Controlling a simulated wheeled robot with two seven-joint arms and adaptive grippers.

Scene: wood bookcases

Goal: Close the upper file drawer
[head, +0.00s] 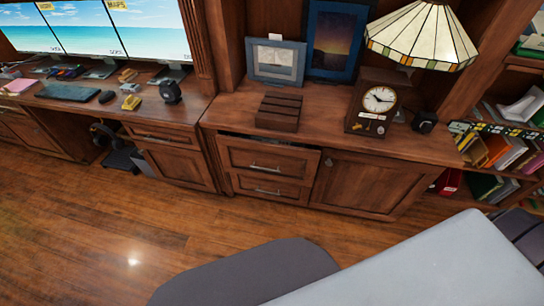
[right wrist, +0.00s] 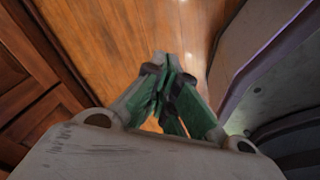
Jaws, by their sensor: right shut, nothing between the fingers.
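The upper file drawer (head: 268,164) is in the wooden cabinet at the middle of the head view. It stands out from the cabinet front, with a dark gap showing along its top edge. A metal bar handle crosses its face. The lower drawer (head: 270,190) sits beneath it and looks flush. My right gripper (right wrist: 166,60) shows in the right wrist view, its green fingers together and empty above the wood floor. It is apart from the drawer and not seen in the head view. My left gripper is not in view.
A cabinet door (head: 362,184) is right of the drawers. A clock (head: 378,99), a wooden box (head: 279,112) and a lamp (head: 422,35) stand on the top. Open floor (head: 130,235) lies in front. Wood panels (right wrist: 25,100) are at the left of the wrist view.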

